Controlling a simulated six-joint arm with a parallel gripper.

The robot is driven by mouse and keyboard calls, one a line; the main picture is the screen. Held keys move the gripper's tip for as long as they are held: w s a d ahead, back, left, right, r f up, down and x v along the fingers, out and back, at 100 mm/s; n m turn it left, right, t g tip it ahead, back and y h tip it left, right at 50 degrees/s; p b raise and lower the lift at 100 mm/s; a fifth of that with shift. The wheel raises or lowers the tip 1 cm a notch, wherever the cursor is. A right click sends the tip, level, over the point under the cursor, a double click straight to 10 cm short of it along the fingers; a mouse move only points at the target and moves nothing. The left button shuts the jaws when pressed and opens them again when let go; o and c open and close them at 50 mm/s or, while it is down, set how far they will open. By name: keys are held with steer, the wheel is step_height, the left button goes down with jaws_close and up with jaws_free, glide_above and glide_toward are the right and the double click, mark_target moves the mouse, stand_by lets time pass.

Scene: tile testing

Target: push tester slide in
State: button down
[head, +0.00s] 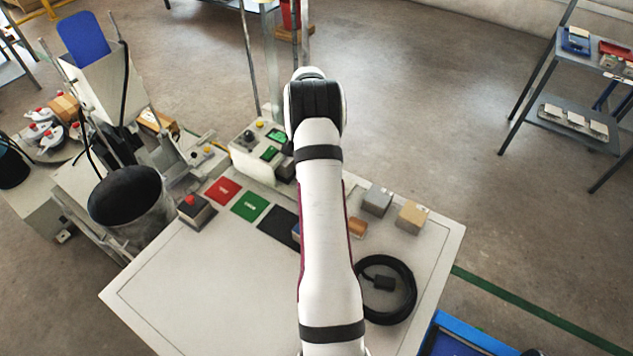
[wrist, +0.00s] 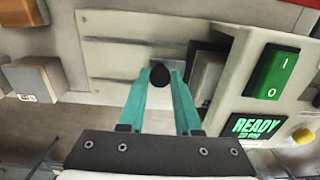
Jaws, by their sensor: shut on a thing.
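In the wrist view my gripper (wrist: 160,78) has its two teal fingers closed around a small black knob (wrist: 159,74). The knob stands in front of a pale panel with grooves (wrist: 110,55); I take it to be the slide's handle, but the slide's travel cannot be made out. To its right is a dark opening with a grey piece in it (wrist: 206,75). The tester housing (wrist: 300,90) carries a green I/O rocker switch (wrist: 272,72) and a green display reading READY (wrist: 255,126). In the head view the tester (head: 240,160) is partly behind my arm, and my gripper is hidden.
A yellow button (wrist: 303,135) sits beside the display. On the table (head: 190,290) are red (head: 223,190), green (head: 250,206) and black (head: 278,226) pads, a grey block (head: 377,201), a tan block (head: 411,217) and a coiled black cable (head: 410,290). The table's front left is clear.

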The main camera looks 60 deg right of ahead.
steer(key=shift+w, duration=1.5)
steer(key=c, duration=0.6)
jaws_free()
steer(key=shift+c, duration=0.2)
step_height(320, 180, up, 6)
steer(key=shift+r, duration=0.15)
